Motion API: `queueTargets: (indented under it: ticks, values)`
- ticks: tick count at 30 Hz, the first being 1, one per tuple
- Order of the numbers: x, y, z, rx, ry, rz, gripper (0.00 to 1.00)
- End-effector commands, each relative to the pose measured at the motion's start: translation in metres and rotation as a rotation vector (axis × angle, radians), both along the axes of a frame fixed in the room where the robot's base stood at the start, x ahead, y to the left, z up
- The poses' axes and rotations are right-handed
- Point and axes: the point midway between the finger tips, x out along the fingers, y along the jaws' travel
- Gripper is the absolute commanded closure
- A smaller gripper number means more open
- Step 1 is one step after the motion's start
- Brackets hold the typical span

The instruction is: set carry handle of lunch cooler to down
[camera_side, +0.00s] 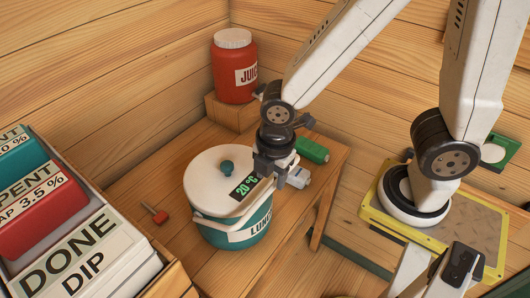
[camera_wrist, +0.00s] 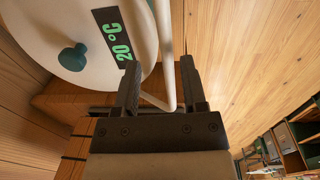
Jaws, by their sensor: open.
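The lunch cooler (camera_side: 236,236) is a teal tub with a white lid (camera_side: 208,178), a teal knob (camera_side: 227,167) and a dark display reading 20 °C. Its white carry handle (camera_side: 222,225) runs around the near side at about the lid's rim. In the wrist view the handle (camera_wrist: 166,50) passes between the fingers of my gripper (camera_wrist: 160,68), beside the lid. My gripper (camera_side: 266,170) is open over the cooler's right edge in the side view. I cannot tell whether a finger touches the handle. Part of the handle is hidden by my gripper.
A red juice jar (camera_side: 234,72) stands on a wooden block at the back. A green cylinder (camera_side: 312,150) and a small grey-white item (camera_side: 299,177) lie right of my gripper. A small red-headed object (camera_side: 155,213) and a labelled bin (camera_side: 75,250) are at left.

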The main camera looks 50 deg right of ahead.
Motion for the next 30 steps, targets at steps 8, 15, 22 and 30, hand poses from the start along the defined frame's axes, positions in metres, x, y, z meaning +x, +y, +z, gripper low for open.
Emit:
queueTargets:
  ticks: [8,15,22,30]
  values:
    - [0.0,0.0,0.004,0.001,-0.001,0.0,0.46]
    - [0.0,0.001,0.019,0.002,-0.003,0.0,0.46]
    - [-0.002,0.001,0.043,0.003,-0.005,0.0,0.46]
    - [-0.004,0.0,0.069,0.001,-0.002,0.0,0.46]
